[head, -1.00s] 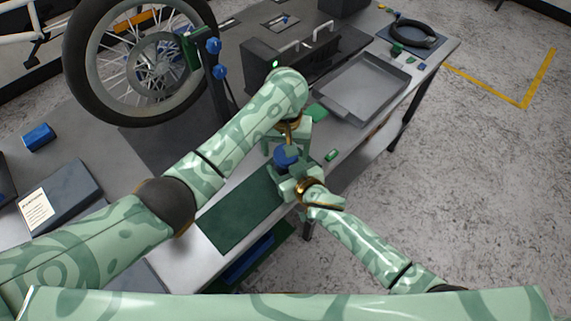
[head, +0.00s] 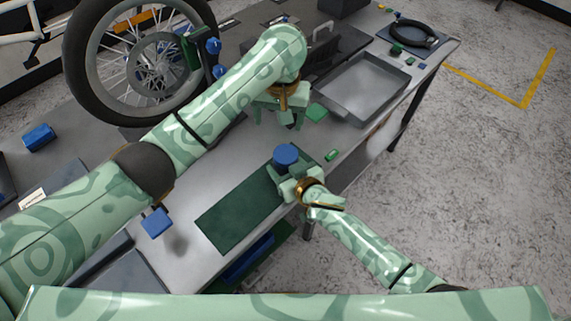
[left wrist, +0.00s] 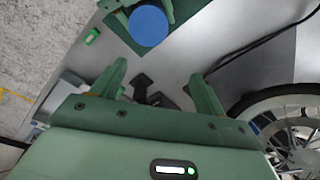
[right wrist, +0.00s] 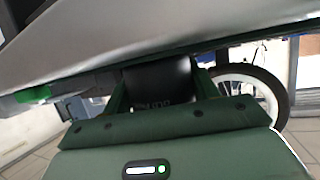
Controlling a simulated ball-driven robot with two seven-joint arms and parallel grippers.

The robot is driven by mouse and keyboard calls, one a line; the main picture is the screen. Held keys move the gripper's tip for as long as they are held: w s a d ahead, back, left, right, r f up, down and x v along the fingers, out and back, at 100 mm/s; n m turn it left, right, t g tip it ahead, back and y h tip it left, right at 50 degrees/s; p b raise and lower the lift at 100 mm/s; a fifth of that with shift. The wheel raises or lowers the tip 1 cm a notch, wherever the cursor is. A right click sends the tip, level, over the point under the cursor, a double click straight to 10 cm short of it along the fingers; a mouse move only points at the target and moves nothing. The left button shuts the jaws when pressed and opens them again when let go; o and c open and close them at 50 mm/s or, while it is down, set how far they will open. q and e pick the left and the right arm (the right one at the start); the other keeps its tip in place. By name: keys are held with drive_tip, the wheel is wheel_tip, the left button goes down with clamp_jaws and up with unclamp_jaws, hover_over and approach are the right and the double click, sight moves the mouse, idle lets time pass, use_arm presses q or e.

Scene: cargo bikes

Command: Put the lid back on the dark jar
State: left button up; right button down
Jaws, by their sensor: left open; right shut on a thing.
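The dark jar (right wrist: 160,82) shows in the right wrist view as a dark cylinder with pale lettering, between the fingers of my right gripper (right wrist: 162,92). That gripper (head: 287,181) is shut on it over the bench. The round blue lid (head: 286,154) sits on top of the jar, and it also shows from above in the left wrist view (left wrist: 148,25). I cannot tell whether it is fully seated. My left gripper (head: 279,117) is open and empty, apart from the lid and beyond it. Its spread fingers (left wrist: 158,74) show in the left wrist view.
A dark green mat (head: 238,216) lies on the bench (head: 215,177) in front of the jar. A grey tray (head: 362,88) stands at the back right. A small green item (head: 332,155) lies near the bench edge. A bike wheel (head: 138,65) stands at the back left.

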sight(285, 154)
use_arm(q)
drive_tip(key=shift+s+d+f+n+g, duration=0.15)
drive_tip(key=shift+s+d+n+g, duration=0.15)
drive_tip(key=shift+s, duration=0.35)
drive_tip(key=shift+s+d+f+n+g, duration=0.1)
drive_tip(key=shift+s+d+n+g, duration=0.1)
drive_tip(key=shift+s+d, duration=0.3)
drive_tip(key=shift+s+h, duration=0.15)
drive_tip(key=shift+h, duration=0.15)
drive_tip(key=shift+f, duration=0.15)
wheel_tip(285, 154, down, 8)
drive_tip(key=shift+r, duration=0.1)
